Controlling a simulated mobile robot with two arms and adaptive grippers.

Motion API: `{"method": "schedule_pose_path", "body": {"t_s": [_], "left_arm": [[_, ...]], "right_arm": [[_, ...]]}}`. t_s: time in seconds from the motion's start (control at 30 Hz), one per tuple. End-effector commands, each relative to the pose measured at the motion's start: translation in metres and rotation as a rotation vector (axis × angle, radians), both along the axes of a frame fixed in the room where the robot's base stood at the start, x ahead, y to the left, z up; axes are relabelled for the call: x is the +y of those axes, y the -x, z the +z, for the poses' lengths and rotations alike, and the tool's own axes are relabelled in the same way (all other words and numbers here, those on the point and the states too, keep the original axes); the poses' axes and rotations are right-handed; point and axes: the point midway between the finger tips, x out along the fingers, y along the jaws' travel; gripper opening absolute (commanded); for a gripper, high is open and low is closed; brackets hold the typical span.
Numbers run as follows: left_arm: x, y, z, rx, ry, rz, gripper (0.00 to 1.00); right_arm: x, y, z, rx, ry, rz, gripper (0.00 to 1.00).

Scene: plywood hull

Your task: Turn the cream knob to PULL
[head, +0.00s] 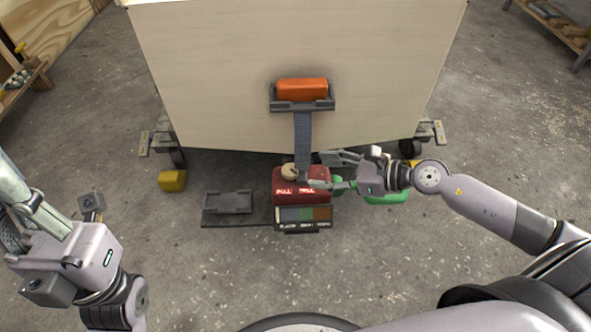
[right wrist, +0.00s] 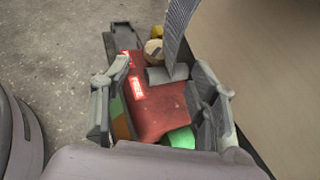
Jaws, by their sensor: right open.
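The cream knob (head: 290,171) sits on top of a red box (head: 287,197) with lit lettering on its front edge; one label looks like PULL, the other is hard to read. The knob also shows in the right wrist view (right wrist: 154,50), beyond the fingers. I cannot tell which label it points at. My right gripper (head: 325,170) is open over the right end of the red box, to the right of the knob and apart from it. Its fingers (right wrist: 165,95) straddle the box in the right wrist view. My left gripper (head: 55,245) hangs at the left, far from the box.
A grey strap (head: 303,130) runs from an orange block in a grey holder (head: 303,105) on the plywood hull (head: 210,70) down to the red box. A grey tray (head: 228,203) lies left of the box.

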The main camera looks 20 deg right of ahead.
Motion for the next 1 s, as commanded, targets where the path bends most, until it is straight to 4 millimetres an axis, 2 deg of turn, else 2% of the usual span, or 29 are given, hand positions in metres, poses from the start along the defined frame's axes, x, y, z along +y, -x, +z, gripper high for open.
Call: {"method": "schedule_pose_path", "body": {"t_s": [0.4,0.6,0.87,1.0], "left_arm": [[-0.001,-0.002,0.002,-0.023,-0.002,0.001,0.00],[-0.001,-0.003,0.006,-0.037,0.001,0.003,0.00],[-0.001,-0.003,0.007,-0.037,0.000,0.003,0.00],[-0.001,-0.002,0.007,-0.039,0.000,0.003,0.00]], "right_arm": [[0.048,-0.042,-0.026,-0.002,-0.004,0.001,0.54],[0.055,-0.049,-0.030,0.001,-0.002,0.000,0.54],[0.056,-0.049,-0.031,0.002,-0.001,0.000,0.54],[0.056,-0.049,-0.031,0.002,-0.001,0.000,0.45]]}}
